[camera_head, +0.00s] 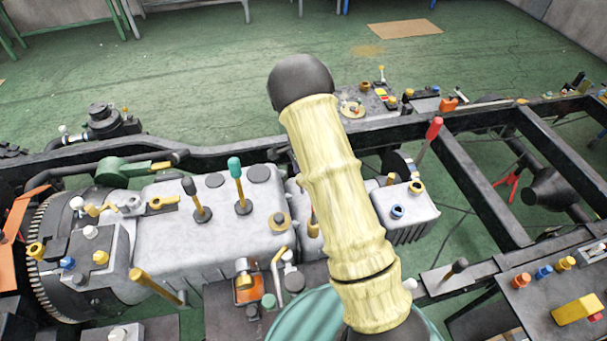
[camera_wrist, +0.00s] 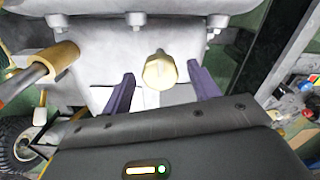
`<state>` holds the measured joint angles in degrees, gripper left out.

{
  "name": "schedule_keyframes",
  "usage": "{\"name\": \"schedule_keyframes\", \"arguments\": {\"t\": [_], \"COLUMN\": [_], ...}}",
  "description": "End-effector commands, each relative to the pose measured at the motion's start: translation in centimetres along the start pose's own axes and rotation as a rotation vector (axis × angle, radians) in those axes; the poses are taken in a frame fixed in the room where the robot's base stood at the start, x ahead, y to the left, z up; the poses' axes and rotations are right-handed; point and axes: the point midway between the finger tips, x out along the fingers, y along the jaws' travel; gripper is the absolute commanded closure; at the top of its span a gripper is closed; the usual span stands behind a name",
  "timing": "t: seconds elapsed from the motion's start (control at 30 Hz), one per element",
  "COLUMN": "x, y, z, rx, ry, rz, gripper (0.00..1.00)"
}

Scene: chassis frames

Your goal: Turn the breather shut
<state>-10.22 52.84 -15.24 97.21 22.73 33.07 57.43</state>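In the wrist view, a pale brass knob with a faceted end (camera_wrist: 158,73), which looks like the breather, stands out from a grey casing (camera_wrist: 95,55). My gripper (camera_wrist: 161,71) is open, with one dark purple finger on each side of the knob. A gap shows between the knob and each finger, so I see no contact. How far the fingers reach along the knob is hard to tell. In the head view my pale yellow arm covers the middle of the chassis, and my gripper and this knob are hidden there.
In the wrist view a tan-sleeved lever (camera_wrist: 55,62) is close on the left, and a dark frame rail runs on the right. In the head view, levers with teal (camera_head: 235,167) and black (camera_head: 189,186) tops rise from the grey gearbox (camera_head: 165,235). A red-handled lever (camera_head: 433,131) stands right of my arm.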

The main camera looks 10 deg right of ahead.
Motion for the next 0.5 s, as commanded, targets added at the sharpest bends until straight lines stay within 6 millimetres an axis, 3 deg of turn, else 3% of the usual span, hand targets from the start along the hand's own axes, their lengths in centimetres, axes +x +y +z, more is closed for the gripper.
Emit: {"name": "schedule_keyframes", "arguments": {"t": [0.27, 0.5], "x": [-0.4, -3.6], "y": [0.0, -0.1], "z": [-0.1, 0.0], "rx": [0.000, -0.002], "ry": [0.002, 0.002], "rz": [-0.002, -0.005], "gripper": [0.40, 0.40]}}
